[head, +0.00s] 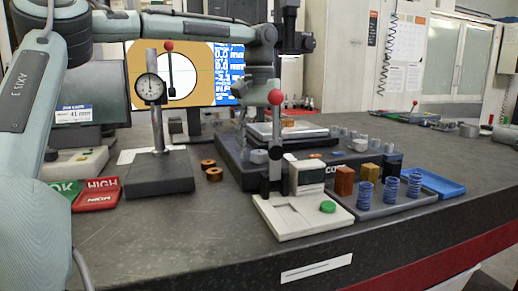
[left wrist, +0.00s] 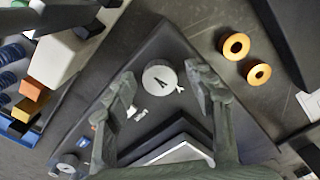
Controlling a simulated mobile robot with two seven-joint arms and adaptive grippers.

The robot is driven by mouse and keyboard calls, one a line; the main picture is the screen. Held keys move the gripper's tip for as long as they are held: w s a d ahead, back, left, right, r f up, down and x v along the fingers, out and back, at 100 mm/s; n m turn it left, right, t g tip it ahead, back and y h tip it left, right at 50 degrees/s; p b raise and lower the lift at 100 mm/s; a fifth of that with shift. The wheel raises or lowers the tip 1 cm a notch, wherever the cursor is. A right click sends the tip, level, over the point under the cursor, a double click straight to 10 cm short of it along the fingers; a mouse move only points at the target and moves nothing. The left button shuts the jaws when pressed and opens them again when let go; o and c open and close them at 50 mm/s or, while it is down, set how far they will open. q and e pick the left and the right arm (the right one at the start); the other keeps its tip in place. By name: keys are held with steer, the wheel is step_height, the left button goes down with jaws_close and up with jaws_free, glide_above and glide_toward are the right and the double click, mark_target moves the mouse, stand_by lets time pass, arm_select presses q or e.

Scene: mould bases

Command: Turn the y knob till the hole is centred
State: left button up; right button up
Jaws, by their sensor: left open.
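A pale round knob (left wrist: 160,78) with a black pointer mark sits on the dark base of the measuring device, between the spread fingers of my left gripper (left wrist: 163,92) in the left wrist view. The fingers are open and do not appear to touch it. In the head view my left gripper (head: 261,122) hangs down over the device, near that knob (head: 258,156). A second knob (head: 360,145) sits farther right. The screen (head: 145,60) shows a white hole on tan with thin green lines, partly hidden by a post. The knob lettering is too small to read surely.
A dial gauge stand (head: 158,175) and copper rings (head: 208,164) stand left of the device. A white box with a green button (head: 327,207) is in front. A tray (head: 420,197) with blue springs and blocks lies right. Open table lies front left.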

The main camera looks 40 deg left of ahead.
arm_select(q)
steer(key=c, duration=1.1)
steer(key=shift+c, duration=0.2)
steer(key=shift+m, duration=0.3)
steer(key=shift+r+m, duration=0.1)
steer(key=shift+m, duration=3)
steer(key=o, duration=1.1)
steer(key=shift+o, duration=0.2)
